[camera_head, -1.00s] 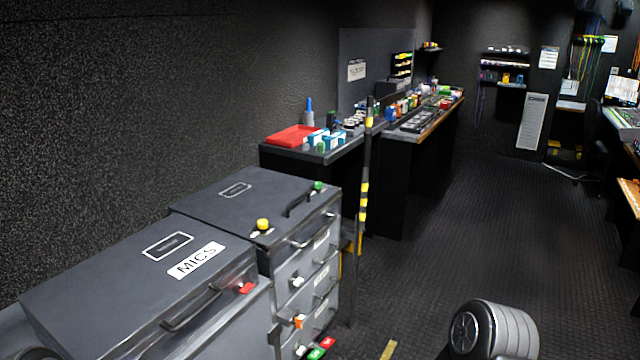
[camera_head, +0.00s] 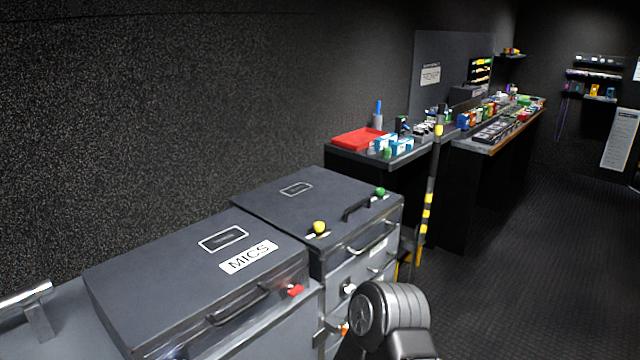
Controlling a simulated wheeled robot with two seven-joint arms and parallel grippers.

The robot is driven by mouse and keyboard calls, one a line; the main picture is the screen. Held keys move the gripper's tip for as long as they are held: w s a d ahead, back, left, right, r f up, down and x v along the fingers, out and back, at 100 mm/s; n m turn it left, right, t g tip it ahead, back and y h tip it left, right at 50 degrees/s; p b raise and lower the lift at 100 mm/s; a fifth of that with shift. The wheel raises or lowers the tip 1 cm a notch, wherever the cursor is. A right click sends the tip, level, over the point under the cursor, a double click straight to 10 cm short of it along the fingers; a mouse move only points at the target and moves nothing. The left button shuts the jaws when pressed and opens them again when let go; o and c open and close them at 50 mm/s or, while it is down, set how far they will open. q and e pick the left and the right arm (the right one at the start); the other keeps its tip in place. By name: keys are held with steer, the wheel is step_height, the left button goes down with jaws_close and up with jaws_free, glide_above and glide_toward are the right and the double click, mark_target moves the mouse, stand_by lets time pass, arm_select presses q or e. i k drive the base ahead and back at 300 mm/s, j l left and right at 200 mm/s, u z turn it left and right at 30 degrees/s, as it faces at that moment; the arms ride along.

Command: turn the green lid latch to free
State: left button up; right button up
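The green lid latch (camera_head: 380,191) is a small green knob on the front right part of the dark lid (camera_head: 290,190) of the far case. A black lid handle (camera_head: 358,209) lies just left of it, and a yellow knob (camera_head: 319,227) sits at the lid's front left. The lid looks closed. Whether the green latch is locked or free is too small to tell. Neither of my grippers is in view. A rounded grey link of my own arm shows at the bottom, in front of the cases, and hides part of the drawer front.
A dark case marked MICS (camera_head: 248,257) with a red latch (camera_head: 294,290) stands nearer. A yellow-and-black striped pole (camera_head: 427,205) stands right of the far case. A counter with a red tray (camera_head: 358,139) is behind. The floor (camera_head: 500,270) at right is clear.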

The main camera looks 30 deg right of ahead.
mark_target(379, 191)
steer(key=i+l+u, duration=0.1)
steer(key=l+u, duration=0.25)
steer(key=l, duration=0.2)
steer(key=l+u, duration=0.4)
steer(key=l, duration=0.15)
steer(key=l+u, duration=0.35)
steer(key=l, duration=0.2)
steer(key=k+l, duration=0.1)
steer(key=l, duration=0.35)
steer(key=k+l, duration=0.1)
steer(key=l, duration=0.35)
steer(key=l+u, duration=0.1)
steer(key=l, duration=0.4)
steer(key=k+l, duration=0.15)
steer(key=l, duration=0.3)
steer(key=k+l+u, duration=0.1)
steer(key=l, duration=0.35)
steer(key=k+l, duration=0.15)
steer(key=l, duration=0.3)
